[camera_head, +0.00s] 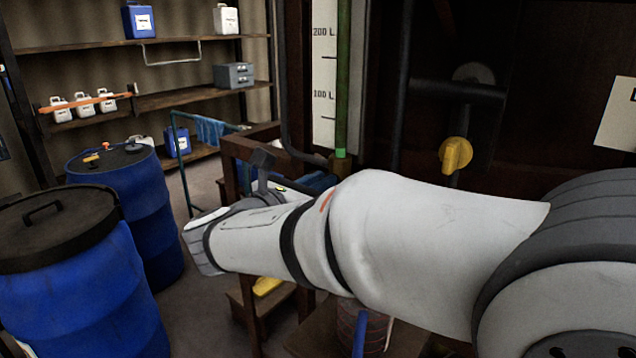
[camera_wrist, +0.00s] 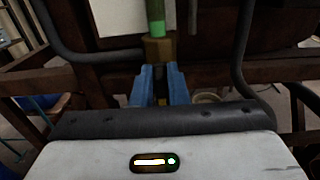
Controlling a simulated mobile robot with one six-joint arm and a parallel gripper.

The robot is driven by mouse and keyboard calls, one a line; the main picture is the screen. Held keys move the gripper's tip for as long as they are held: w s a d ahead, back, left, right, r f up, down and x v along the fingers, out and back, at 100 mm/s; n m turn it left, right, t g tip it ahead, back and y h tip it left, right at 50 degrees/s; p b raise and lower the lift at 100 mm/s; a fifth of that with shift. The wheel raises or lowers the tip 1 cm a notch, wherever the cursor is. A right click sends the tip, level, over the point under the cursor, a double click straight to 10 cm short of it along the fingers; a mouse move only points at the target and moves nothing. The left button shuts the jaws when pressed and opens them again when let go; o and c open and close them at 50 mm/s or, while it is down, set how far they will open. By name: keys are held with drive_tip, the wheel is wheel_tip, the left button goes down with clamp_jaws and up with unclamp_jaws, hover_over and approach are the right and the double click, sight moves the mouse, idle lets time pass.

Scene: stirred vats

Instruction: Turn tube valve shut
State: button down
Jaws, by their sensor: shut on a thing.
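The green sight tube (camera_head: 342,80) runs down beside a white scale marked 100 L and 200 L. Its brass-coloured valve body (camera_head: 340,161) sits at the tube's foot. In the wrist view the tube (camera_wrist: 155,12) ends in a bright green band above the valve body (camera_wrist: 158,48). My gripper (camera_wrist: 161,78) has blue fingers closed just below that body, with a dark and yellowish piece between them, seemingly the valve handle. The handle's angle is hard to tell. In the head view my arm hides most of the grip.
A yellow valve handle (camera_head: 455,155) is on a dark pipe at right. Blue drums (camera_head: 85,290) stand at left, with shelves (camera_head: 160,100) behind. Wooden beams (camera_wrist: 90,72) and dark hoses (camera_wrist: 245,50) crowd the grip. Some floor shows between drums and frame.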

drive_tip(key=m+b, duration=0.6)
drive_tip(key=d+f+m+b, duration=0.1)
drive_tip(key=m+b, duration=0.5)
drive_tip(key=s+f+m+b, duration=0.1)
drive_tip(key=m+b, duration=0.5)
drive_tip(key=b, duration=0.1)
drive_tip(key=shift+s+d+f, duration=0.1)
drive_tip(key=shift+d+f, duration=0.05)
drive_tip(key=shift+d, duration=0.15)
idle(0.5)
drive_tip(key=c, duration=1.4)
unclamp_jaws()
drive_tip(key=shift+c, duration=0.2)
drive_tip(key=shift+s+a, duration=0.1)
